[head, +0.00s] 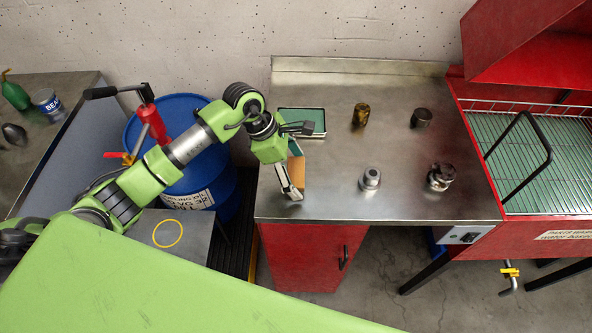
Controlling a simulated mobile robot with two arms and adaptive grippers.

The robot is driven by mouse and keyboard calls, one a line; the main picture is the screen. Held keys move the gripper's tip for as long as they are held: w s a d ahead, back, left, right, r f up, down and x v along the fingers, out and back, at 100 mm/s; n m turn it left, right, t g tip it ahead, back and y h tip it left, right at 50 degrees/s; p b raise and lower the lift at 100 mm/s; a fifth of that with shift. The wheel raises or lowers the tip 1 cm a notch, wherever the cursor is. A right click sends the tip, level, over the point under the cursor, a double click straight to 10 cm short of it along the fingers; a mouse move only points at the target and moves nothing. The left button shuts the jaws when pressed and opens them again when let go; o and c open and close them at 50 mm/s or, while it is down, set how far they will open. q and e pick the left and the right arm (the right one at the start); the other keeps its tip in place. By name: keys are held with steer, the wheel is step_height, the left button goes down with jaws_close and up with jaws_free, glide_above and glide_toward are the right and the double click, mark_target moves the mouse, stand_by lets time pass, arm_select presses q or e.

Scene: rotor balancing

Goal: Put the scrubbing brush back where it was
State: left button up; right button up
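A brown, wood-coloured block (298,172), which looks like the scrubbing brush, shows between the fingers. The gripper partly hides it, and its bristles are not clear. I cannot tell whether the fingers press on it or whether it touches the bench. A shallow tray with a teal inside (316,115) lies just behind the gripper. My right gripper is out of view.
Several metal parts stand on the bench: a brass-coloured one (361,115), a dark one (421,118), a silver one (370,179) and a dark round one (439,177). A red parts washer (545,238) adjoins at right. A blue drum (222,185) stands left.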

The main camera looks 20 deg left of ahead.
arm_select(q)
steer(key=shift+r, duration=0.1)
steer(key=shift+r+p, duration=0.2)
steer(key=shift+p, duration=0.15)
steer(key=b+v, duration=0.3)
steer(key=v, duration=0.8)
steer(key=shift+a+r+b, duration=0.15)
steer(key=shift+r+b, duration=0.15)
steer(key=shift+r, duration=0.05)
